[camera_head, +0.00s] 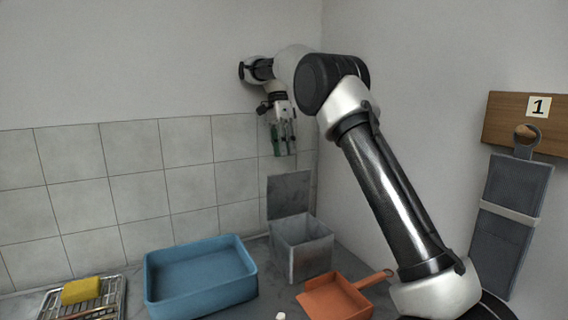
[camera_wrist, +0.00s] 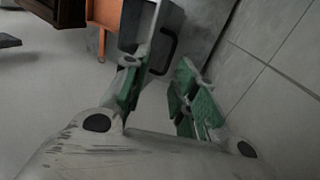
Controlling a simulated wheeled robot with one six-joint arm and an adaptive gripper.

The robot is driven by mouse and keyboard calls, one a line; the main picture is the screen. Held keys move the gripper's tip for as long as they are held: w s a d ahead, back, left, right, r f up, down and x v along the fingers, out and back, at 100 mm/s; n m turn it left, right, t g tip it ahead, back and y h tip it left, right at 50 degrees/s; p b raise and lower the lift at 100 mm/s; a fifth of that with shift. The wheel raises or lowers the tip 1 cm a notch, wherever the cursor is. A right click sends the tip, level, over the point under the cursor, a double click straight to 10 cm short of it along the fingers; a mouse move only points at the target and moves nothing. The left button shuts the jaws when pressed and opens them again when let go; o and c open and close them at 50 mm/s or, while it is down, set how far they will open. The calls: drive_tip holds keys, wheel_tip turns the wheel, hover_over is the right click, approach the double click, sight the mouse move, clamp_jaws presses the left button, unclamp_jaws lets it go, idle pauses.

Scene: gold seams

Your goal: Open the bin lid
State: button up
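A blue tub (camera_head: 200,279) stands left of the bin. An orange dustpan (camera_head: 336,299) lies in front of it to the right. A rack (camera_head: 112,299) with a yellow sponge (camera_head: 81,291) is at far left. A dark hanging item (camera_head: 512,235) is below a wooden board (camera_head: 500,119) at right.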

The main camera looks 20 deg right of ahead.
drive_tip(key=shift+r, duration=0.5)
